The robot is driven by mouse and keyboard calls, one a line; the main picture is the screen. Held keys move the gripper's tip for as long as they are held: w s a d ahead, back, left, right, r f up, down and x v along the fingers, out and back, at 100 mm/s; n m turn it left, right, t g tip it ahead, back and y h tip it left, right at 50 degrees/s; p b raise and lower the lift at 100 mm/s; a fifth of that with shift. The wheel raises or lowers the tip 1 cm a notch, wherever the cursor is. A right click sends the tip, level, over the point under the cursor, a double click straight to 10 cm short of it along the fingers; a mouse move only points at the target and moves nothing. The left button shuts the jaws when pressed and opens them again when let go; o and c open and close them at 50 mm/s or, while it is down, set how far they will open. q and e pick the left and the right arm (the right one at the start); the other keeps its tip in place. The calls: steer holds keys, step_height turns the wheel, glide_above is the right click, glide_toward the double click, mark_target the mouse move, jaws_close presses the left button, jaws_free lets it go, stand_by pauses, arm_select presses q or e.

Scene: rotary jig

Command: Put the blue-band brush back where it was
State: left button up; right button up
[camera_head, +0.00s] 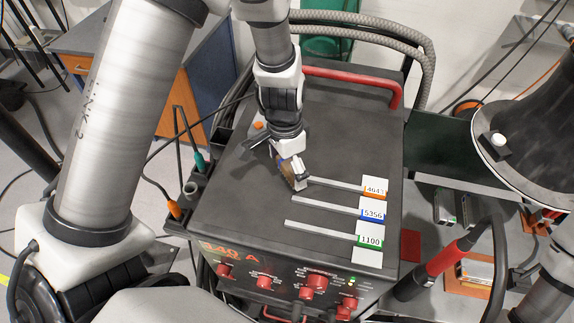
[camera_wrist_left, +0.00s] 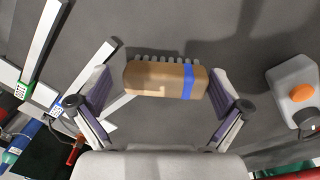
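The blue-band brush (camera_wrist_left: 160,78) has a tan wooden body, a blue band near its right end and short pale bristles along its upper edge in the left wrist view. In the head view only a small tan part (camera_head: 286,168) of it shows by the fingers. My left gripper (camera_head: 292,172) is low over the dark machine top, at the left end of the orange-marked strip. Its fingers stand apart at the two ends of the brush (camera_wrist_left: 165,88). A small gap shows at the left end; the right finger looks close to or against the brush. My right gripper is not in view.
Strips labelled 4643 (camera_head: 375,188), 5356 (camera_head: 373,214) and 1100 (camera_head: 369,239) lie on the machine top (camera_head: 240,210). A grey box with an orange button (camera_wrist_left: 297,93) stands close by. A red handle (camera_head: 350,78) crosses the back. The top's front left is clear.

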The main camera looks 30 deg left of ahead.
mark_target(288, 166)
arm_select(q)
steer(key=shift+s+d+r, duration=0.1)
steer(key=shift+d, duration=0.05)
steer(key=shift+r, duration=0.1)
steer(key=r, duration=0.1)
steer(key=r+b, duration=0.1)
steer(key=r, duration=0.1)
steer(key=w+r, duration=0.1)
steer(key=shift+a+r, duration=0.25)
steer(key=shift+a, duration=0.15)
step_height(288, 166, up, 7)
steer(key=b, duration=0.1)
steer(key=shift+a, duration=0.15)
steer(key=shift+s, duration=0.2)
steer(key=shift+w, duration=0.1)
